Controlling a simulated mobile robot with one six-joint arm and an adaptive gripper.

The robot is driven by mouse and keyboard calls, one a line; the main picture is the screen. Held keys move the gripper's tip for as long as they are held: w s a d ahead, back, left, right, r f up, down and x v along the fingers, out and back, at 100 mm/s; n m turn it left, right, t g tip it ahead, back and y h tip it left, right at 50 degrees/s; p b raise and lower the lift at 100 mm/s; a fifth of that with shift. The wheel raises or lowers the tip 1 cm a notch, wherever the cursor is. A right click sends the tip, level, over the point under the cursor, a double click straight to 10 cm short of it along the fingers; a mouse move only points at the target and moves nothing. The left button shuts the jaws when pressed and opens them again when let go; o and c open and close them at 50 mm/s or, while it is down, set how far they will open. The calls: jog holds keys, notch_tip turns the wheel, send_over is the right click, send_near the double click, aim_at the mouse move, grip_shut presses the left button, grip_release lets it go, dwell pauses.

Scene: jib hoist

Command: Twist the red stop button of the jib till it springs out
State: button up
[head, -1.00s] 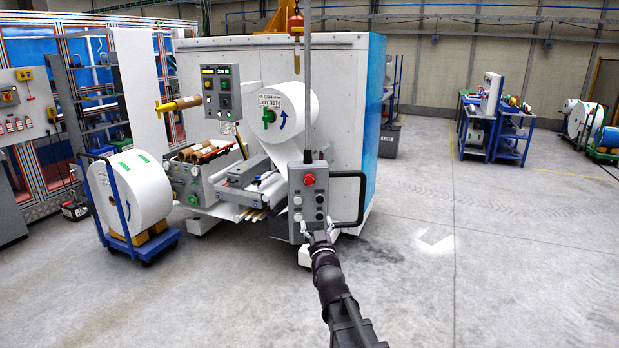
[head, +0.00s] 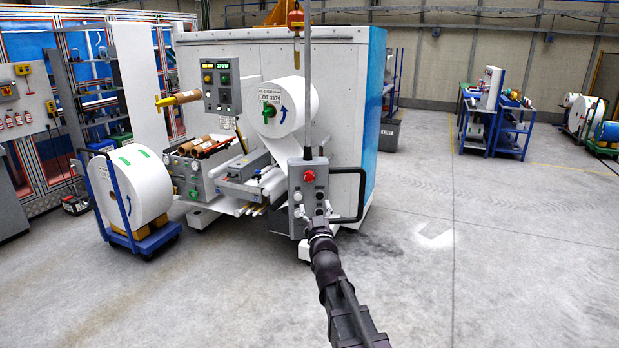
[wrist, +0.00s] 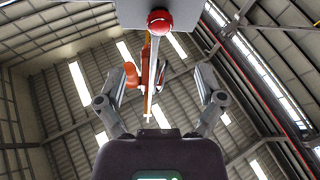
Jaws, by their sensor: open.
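The red stop button (head: 309,176) is a round knob near the top of the grey hanging control box (head: 295,195). In the wrist view the button (wrist: 159,22) shows at the top centre, against the underside of the box (wrist: 185,10). My gripper (head: 316,214) is in front of the lower part of the box, below the red button. In the wrist view my gripper (wrist: 162,78) has its two fingers spread wide with nothing between them, and the button lies beyond the fingertips. Whether the button is pressed in cannot be told.
The black bar handle (head: 362,195) sticks out on the box's right. An orange hoist hook block (head: 296,20) hangs above. A white machine with a paper roll (head: 285,105) stands behind. A blue trolley (head: 150,243) carries another roll at left.

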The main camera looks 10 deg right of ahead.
aim_at(310, 179)
jog(key=p+x, duration=0.4)
jog(key=x, duration=0.7)
jog(key=shift+w+r, duration=0.1)
jog(key=shift+w, duration=0.1)
jog(key=c, duration=1.1)
